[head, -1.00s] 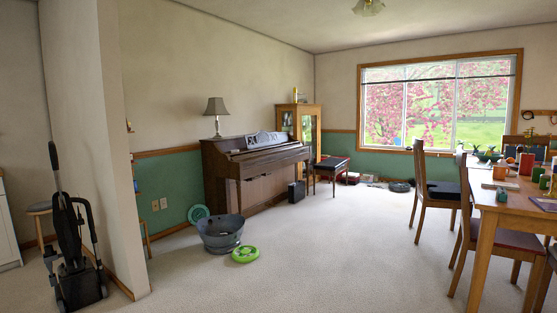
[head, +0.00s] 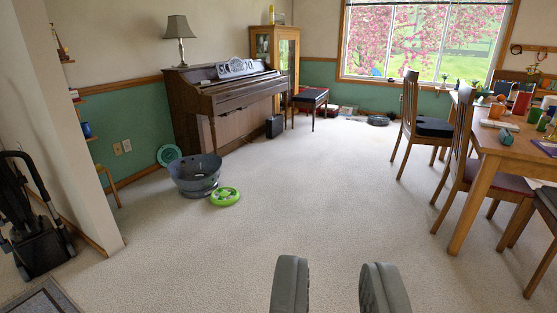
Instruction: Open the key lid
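A brown upright piano (head: 185,108) stands against the left wall, well ahead of my gripper. A light strip (head: 245,79) runs along its keyboard shelf; at this distance I cannot tell how its key lid stands. My gripper (head: 334,266) shows at the bottom of the view with its two grey fingers wide apart. Nothing is between them, and they touch nothing.
A grey tub (head: 195,177) and a green ring-shaped thing (head: 225,196) lie on the carpet before the piano. A bench (head: 310,98) stands beyond it. A dining table (head: 510,155) with chairs is at right, a vacuum cleaner (head: 35,235) at left. The middle carpet is clear.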

